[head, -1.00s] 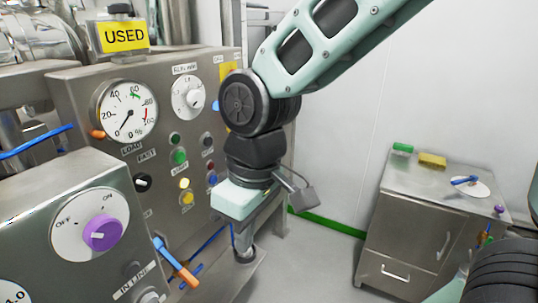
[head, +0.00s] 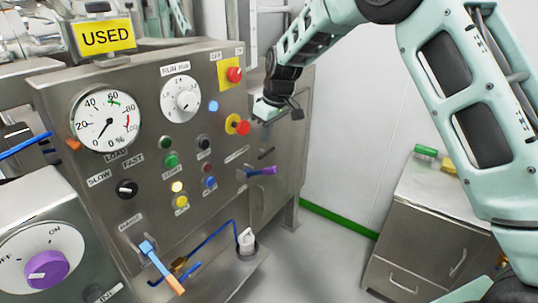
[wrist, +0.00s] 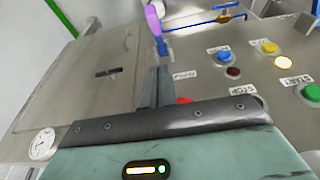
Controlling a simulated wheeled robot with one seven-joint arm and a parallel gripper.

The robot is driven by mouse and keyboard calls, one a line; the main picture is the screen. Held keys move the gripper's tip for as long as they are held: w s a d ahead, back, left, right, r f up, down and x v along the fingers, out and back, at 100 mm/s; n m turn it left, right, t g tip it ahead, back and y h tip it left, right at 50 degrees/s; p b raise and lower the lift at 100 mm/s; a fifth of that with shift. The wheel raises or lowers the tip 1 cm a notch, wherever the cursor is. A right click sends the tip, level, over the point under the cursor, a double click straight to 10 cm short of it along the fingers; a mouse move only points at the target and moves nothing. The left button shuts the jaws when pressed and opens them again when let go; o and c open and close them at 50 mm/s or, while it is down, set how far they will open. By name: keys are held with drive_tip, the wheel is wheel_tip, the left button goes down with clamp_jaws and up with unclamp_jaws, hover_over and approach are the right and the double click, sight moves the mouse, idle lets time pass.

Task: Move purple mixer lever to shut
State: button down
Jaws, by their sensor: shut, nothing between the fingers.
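The purple mixer lever (head: 262,171) sticks out near the right edge of the steel control panel (head: 140,215), its handle lying roughly level and pointing right. In the wrist view the purple lever (wrist: 153,20) shows at the top, beyond the fingertips. My gripper (head: 266,112) is above the lever in the head view, beside a red button on a yellow base (head: 238,125). In the wrist view my gripper (wrist: 157,80) has its fingers together and empty, apart from the lever. The lever's position markings are too small to read.
A purple knob (head: 46,268) on the nearer box, with ON and OFF marks, is a separate control. A blue and orange lever (head: 160,265) and blue piping (head: 215,245) stick out low on the panel. A steel cabinet (head: 420,235) stands at the right, with floor between.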

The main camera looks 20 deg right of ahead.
drive_tip(key=p, duration=0.2)
hover_over(265, 168)
drive_tip(key=x, duration=0.5)
drive_tip(key=shift+s+d+f, duration=0.1)
drive_tip(key=shift+s+d, duration=0.1)
drive_tip(key=shift+s, duration=0.05)
drive_tip(key=shift+s+d+f+p, duration=0.2)
drive_tip(key=shift+s+f, duration=0.05)
drive_tip(key=shift+f, duration=0.3)
drive_tip(key=shift+s+d+f+p, duration=0.15)
drive_tip(key=shift+s+f+p, duration=0.15)
drive_tip(key=shift+f, duration=0.25)
drive_tip(key=shift+s+d+f+p, duration=0.15)
drive_tip(key=shift+s+d+f, duration=0.1)
drive_tip(key=shift+f, duration=0.3)
